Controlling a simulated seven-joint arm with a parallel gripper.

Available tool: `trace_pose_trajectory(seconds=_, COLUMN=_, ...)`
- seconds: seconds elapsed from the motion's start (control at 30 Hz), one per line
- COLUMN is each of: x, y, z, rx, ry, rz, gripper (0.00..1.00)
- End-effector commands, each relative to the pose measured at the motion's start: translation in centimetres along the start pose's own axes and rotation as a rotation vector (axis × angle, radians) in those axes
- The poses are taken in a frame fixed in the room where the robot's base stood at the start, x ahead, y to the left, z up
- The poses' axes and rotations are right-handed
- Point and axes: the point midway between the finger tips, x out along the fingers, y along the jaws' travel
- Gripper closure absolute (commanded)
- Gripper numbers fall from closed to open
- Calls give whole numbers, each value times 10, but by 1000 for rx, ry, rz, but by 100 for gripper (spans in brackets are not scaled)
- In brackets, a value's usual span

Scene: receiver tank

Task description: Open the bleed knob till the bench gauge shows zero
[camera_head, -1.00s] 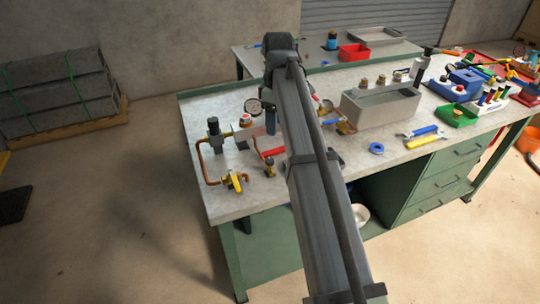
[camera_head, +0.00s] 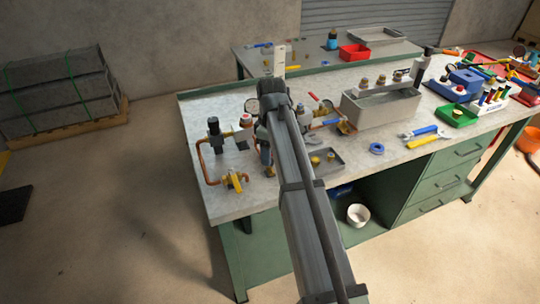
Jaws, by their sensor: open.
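The bench gauge (camera_head: 251,105) has a small round white dial at the left of the workbench, partly covered by my arm. Its needle is too small to read. Below it is a fitting with a red top (camera_head: 246,118). To its left stands a fitting with a black top (camera_head: 213,125), joined by copper pipe to a brass valve with a yellow handle (camera_head: 236,181). I cannot tell which part is the bleed knob. My arm crosses the middle of the picture and bends down among the fittings.
A small grey tray with brass parts (camera_head: 325,160) lies right of my arm. The front left of the workbench (camera_head: 232,207) is mostly clear.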

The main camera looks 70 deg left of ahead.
Motion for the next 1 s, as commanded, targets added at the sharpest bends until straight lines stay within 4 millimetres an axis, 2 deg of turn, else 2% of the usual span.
trace_pose_trajectory(seconds=0.2, x=14, y=0, z=0, rx=0, ry=0, rz=0, gripper=43)
trace_pose_trajectory(seconds=0.53, x=16, y=0, z=0, rx=0, ry=0, rz=0, gripper=43)
trace_pose_trajectory(seconds=1.0, x=16, y=0, z=0, rx=0, ry=0, rz=0, gripper=88)
